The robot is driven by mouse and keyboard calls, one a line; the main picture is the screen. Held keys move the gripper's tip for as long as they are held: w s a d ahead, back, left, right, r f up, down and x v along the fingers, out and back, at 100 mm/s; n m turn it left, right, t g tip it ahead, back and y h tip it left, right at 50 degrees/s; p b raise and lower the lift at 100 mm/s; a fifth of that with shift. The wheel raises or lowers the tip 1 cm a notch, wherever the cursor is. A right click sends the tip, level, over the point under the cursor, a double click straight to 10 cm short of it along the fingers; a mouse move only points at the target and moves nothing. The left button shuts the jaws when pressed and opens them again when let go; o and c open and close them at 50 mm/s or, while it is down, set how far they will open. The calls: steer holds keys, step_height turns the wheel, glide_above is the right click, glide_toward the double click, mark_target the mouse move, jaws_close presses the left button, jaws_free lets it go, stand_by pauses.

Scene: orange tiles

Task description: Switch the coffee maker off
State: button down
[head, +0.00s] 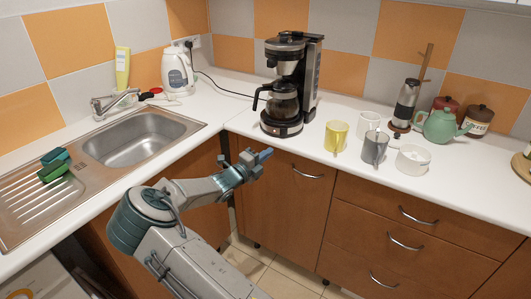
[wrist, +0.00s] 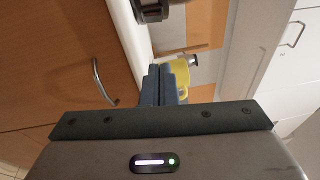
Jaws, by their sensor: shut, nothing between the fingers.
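The coffee maker (head: 288,85) stands upright on the white counter near the corner, black and silver with a glass jug (head: 284,103) on its round base. Part of its base shows at the top of the wrist view (wrist: 170,20). My gripper (head: 265,155) is shut and empty in front of the counter edge, below and apart from the coffee maker. Its dark fingers (wrist: 158,86) are together in the wrist view.
A teapot (head: 439,125) is farther right. The sink (head: 143,137) is at left. The counter left of the coffee maker is mostly clear.

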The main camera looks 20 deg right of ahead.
mark_target(284, 133)
steer(key=x, duration=0.7)
steer(key=shift+w+d+r, duration=0.1)
steer(key=shift+w+d, duration=0.1)
steer(key=shift+d, duration=0.1)
steer(key=shift+w+d+r+p, duration=0.15)
steer(key=shift+w+p, duration=0.25)
steer(key=shift+w, duration=0.6)
steer(key=shift+w+d, duration=0.25)
steer(key=shift+w, duration=0.45)
